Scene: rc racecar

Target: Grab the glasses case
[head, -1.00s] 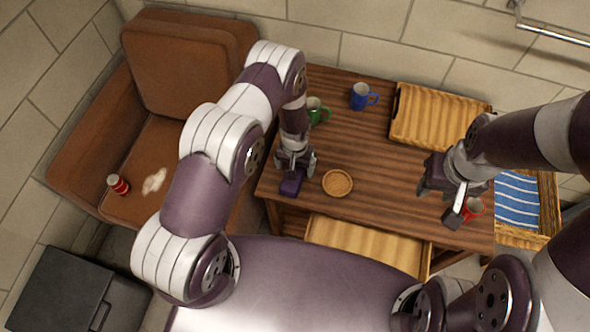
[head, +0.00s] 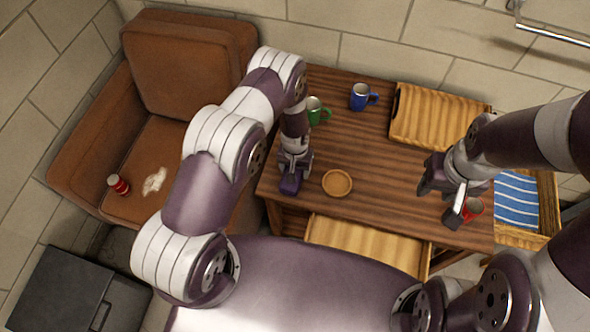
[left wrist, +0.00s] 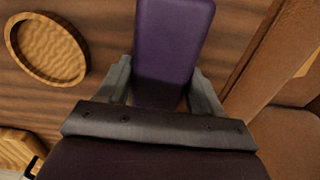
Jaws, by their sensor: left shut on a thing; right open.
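The glasses case (head: 290,184) is a small dark purple box at the left front corner of the wooden table in the head view. It also shows in the left wrist view (left wrist: 172,40), between the two fingers. My left gripper (head: 294,170) is shut on the case, with a finger on each side of it in the left wrist view (left wrist: 164,90). I cannot tell whether the case is lifted off the table. My right gripper (head: 440,200) is open above the right part of the table, near a red mug (head: 473,208).
A round wooden dish (head: 337,183) lies just right of the case. A green mug (head: 318,112), a blue mug (head: 361,97) and a wooden tray (head: 432,118) stand farther back. A brown armchair (head: 190,55) holds a red can (head: 118,184). The table's middle (head: 375,160) is clear.

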